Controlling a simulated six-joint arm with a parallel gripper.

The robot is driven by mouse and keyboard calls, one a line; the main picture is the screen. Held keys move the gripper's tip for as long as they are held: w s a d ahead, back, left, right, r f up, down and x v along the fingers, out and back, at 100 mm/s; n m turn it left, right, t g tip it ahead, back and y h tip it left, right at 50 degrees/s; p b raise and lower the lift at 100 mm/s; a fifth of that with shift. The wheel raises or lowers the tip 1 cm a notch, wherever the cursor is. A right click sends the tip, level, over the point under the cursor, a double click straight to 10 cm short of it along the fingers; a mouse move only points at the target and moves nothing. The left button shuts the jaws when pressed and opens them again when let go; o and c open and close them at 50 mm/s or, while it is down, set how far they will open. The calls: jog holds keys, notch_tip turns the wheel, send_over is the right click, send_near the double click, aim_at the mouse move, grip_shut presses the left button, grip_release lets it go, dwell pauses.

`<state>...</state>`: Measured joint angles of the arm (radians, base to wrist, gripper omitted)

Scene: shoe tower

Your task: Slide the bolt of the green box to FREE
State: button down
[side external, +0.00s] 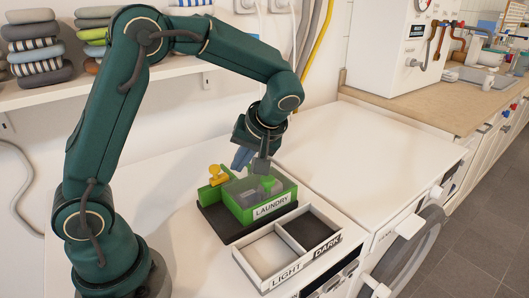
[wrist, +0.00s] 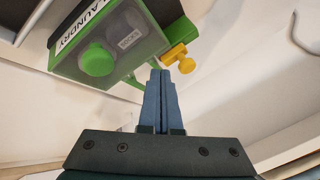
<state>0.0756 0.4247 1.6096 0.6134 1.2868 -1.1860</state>
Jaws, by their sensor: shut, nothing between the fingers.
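The green box (side external: 266,208) sits on a dark base on the white top, with a LAUNDRY label on its front. It has a see-through lid with a green knob (wrist: 97,60). The yellow bolt (side external: 217,175) is at the box's left end in the side view, and its yellow knob shows in the wrist view (wrist: 184,64). I cannot read any FREE mark. My gripper (side external: 238,165) has blue fingers pressed together and empty, above the box and right of the bolt. In the wrist view the fingertips (wrist: 160,72) appear just beside the bolt; contact cannot be told.
A white tray (side external: 258,284) marked LIGHT and DARK stands in front of the box, with one white and one dark compartment. Folded cloths (side external: 38,50) lie on the shelf (side external: 45,98) behind. The white top (side external: 350,150) right of the box is clear.

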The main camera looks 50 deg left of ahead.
jog(key=shift+s+a+f, duration=0.2)
jog(key=shift+s+a, duration=0.65)
jog(key=shift+s, duration=1.85)
